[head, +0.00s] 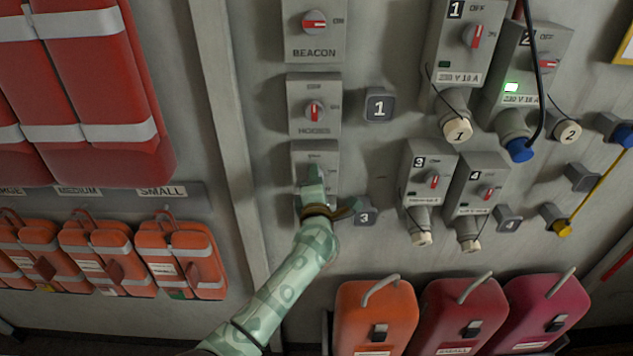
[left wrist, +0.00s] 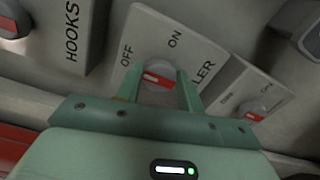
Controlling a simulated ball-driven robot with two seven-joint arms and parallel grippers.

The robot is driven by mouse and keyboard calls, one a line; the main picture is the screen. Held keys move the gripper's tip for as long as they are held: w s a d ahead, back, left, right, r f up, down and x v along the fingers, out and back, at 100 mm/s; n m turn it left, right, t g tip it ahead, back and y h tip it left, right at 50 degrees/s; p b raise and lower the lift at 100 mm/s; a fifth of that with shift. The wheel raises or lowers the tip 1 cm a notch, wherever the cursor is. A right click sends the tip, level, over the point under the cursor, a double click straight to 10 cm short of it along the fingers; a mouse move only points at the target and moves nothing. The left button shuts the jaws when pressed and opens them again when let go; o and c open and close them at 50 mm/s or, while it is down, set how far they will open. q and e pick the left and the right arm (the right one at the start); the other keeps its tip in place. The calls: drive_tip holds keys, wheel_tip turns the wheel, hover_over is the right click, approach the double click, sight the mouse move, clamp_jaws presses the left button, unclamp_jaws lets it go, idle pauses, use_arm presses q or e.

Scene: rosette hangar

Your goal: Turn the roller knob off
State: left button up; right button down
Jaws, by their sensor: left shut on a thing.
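The roller switch box (head: 328,152) is a grey plate on the wall below the hooks box; in the head view my gripper covers its knob. My left gripper (head: 312,178) reaches up to it from below. In the left wrist view the two fingers of my left gripper (left wrist: 160,92) stand on either side of the round grey roller knob (left wrist: 160,72) and are shut on it. The knob's red bar lies across the picture, closer in line with the OFF mark than with the ON mark. Part of the label is hidden, with "LER" showing.
The hooks knob (head: 314,111) and beacon knob (head: 315,22) sit above. Another switch (left wrist: 255,110) lies close beside the roller box. Sockets with caps (head: 458,130) fill the right wall. Orange bags (head: 182,255) hang at left; orange and red cases (head: 375,315) stand below.

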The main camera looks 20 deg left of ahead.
use_arm(q)
drive_tip(key=shift+f, duration=0.15)
drive_tip(key=o, duration=1)
drive_tip(key=p+v, duration=0.5)
drive_tip(key=v, duration=0.7)
